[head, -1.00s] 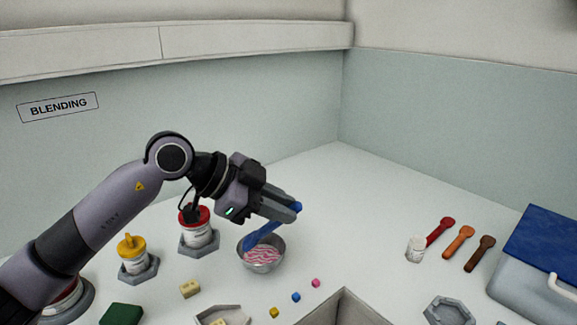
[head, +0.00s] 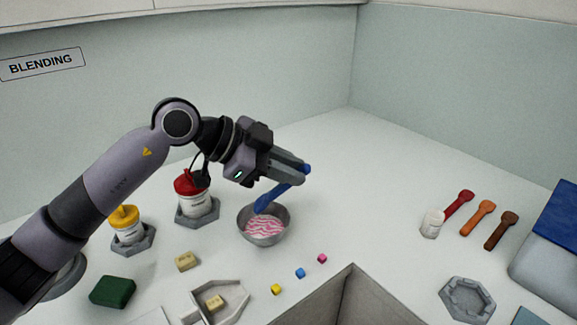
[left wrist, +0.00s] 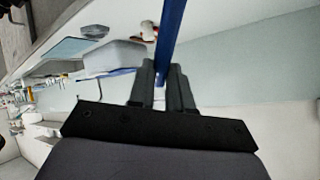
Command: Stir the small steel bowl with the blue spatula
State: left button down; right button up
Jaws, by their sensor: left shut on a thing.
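The small steel bowl (head: 281,233) stands on the white counter and holds pink and white streaked contents. My left gripper (head: 304,177) is shut on the blue spatula (head: 272,200) above the bowl's right rim. The spatula slants down to the left, with its lower end inside the bowl at the back of the contents. In the left wrist view the blue spatula (left wrist: 170,35) runs upward from between the fingers of my left gripper (left wrist: 162,72). My right gripper is not in view.
A red-lidded jar (head: 193,197) and a yellow-lidded jar (head: 127,225) stand left of the bowl. The counter directly right of the bowl is clear.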

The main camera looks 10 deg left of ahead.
pick_arm(q)
jog(key=shift+f+b, duration=1.2)
jog(key=shift+f, duration=1.8)
jog(key=shift+d, duration=0.1)
